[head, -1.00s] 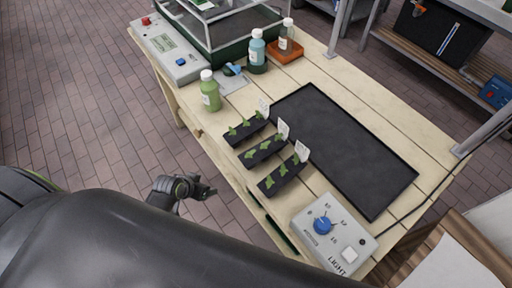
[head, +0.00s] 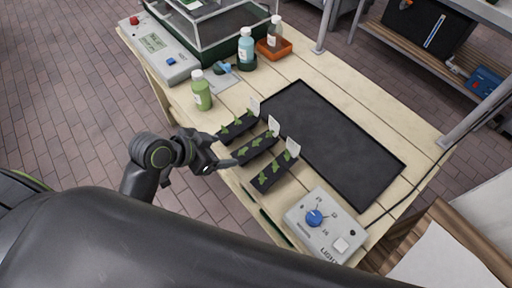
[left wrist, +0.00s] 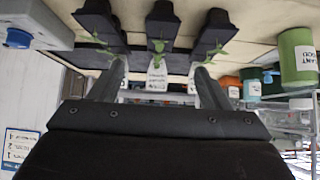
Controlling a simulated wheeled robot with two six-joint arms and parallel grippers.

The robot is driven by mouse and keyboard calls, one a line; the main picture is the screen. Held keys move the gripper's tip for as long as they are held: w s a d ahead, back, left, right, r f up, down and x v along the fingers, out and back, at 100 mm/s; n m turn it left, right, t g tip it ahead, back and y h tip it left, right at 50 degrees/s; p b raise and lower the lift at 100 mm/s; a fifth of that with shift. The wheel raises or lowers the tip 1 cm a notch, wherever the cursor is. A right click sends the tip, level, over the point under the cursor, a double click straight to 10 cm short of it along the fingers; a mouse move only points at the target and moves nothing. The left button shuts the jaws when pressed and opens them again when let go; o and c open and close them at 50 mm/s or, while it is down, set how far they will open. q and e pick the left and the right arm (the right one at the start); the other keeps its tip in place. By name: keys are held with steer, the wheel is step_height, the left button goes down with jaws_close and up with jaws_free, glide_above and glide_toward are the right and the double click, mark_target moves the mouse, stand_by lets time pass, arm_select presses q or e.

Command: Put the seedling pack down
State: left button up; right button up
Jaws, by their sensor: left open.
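Three black seedling packs with green sprouts and white tags stand side by side on the wooden bench: one nearest the green bottle (head: 238,126), a middle one (head: 256,147) and one nearest the light control box (head: 272,173). My left gripper (head: 228,163) is open and empty at the bench's front edge, at the near end of the middle pack. In the left wrist view its two fingers (left wrist: 160,70) stand apart, with the middle pack (left wrist: 162,24) ahead in line with the gap. I cannot tell whether they touch it. My right gripper is not in view.
A black tray mat (head: 335,145) lies behind the packs. The light control box (head: 325,222) is at the right front.

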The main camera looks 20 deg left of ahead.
mark_target(251, 149)
arm_select(q)
steer(key=x, duration=0.9)
steer(key=shift+w+d+p, duration=0.1)
steer(key=shift+w+p, duration=0.05)
steer(key=shift+p, duration=0.2)
steer(key=shift+w+d+f, duration=0.2)
steer(key=shift+w+f, duration=0.1)
steer(key=shift+f, duration=0.05)
steer(key=shift+p+x, duration=0.55)
steer(key=shift+x, duration=1.6)
steer(key=shift+w+r, duration=0.1)
steer(key=c, duration=1.3)
steer(key=shift+o, duration=0.2)
